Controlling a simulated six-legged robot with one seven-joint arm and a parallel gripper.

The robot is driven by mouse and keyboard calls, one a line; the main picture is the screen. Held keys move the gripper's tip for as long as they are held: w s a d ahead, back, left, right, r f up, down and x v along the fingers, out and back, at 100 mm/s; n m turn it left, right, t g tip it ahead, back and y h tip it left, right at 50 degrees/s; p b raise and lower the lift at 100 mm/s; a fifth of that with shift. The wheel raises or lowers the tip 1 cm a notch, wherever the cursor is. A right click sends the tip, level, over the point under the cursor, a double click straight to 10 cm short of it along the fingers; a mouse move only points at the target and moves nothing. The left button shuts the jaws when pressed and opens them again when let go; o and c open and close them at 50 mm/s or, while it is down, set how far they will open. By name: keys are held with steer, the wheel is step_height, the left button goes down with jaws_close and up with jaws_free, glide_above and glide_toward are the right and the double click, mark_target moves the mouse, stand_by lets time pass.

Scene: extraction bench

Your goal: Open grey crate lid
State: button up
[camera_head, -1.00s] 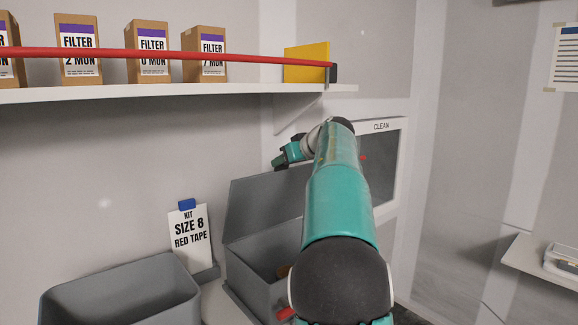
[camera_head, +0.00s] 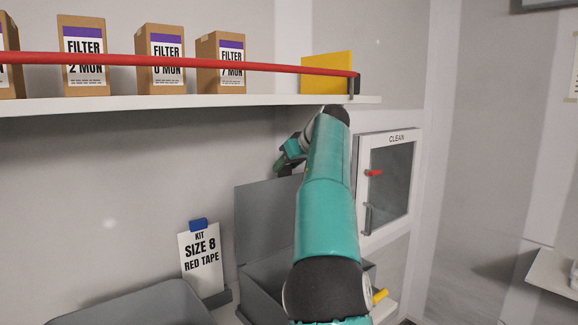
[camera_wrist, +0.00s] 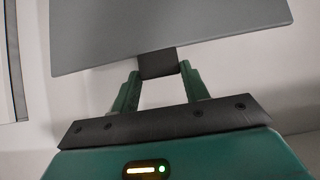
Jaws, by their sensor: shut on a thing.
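The grey crate (camera_head: 255,292) stands low in the head view, partly hidden behind my arm. Its grey lid (camera_head: 262,215) stands raised at the back of the crate, so the crate is open. My gripper (camera_head: 291,157) is at the lid's top edge. In the wrist view the lid (camera_wrist: 160,30) fills the top, and a dark tab (camera_wrist: 158,63) projects from its edge. My gripper's green fingers (camera_wrist: 158,74) are shut on this tab. Part of the crate's inside is hidden by my arm.
A shelf (camera_head: 200,102) with filter boxes (camera_head: 161,62) and a red bar (camera_head: 200,64) runs above. A size 8 red tape card (camera_head: 202,255) and another grey bin (camera_head: 150,305) are left. A CLEAN cabinet (camera_head: 392,185) is right.

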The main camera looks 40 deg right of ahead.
steer(key=shift+w+r, duration=0.2)
steer(key=shift+r, duration=0.05)
stand_by(0.3)
steer(key=shift+s, duration=0.1)
steer(key=o, duration=1.4)
steer(key=v, duration=0.7)
steer(key=shift+s, duration=0.2)
steer(key=shift+r, duration=0.1)
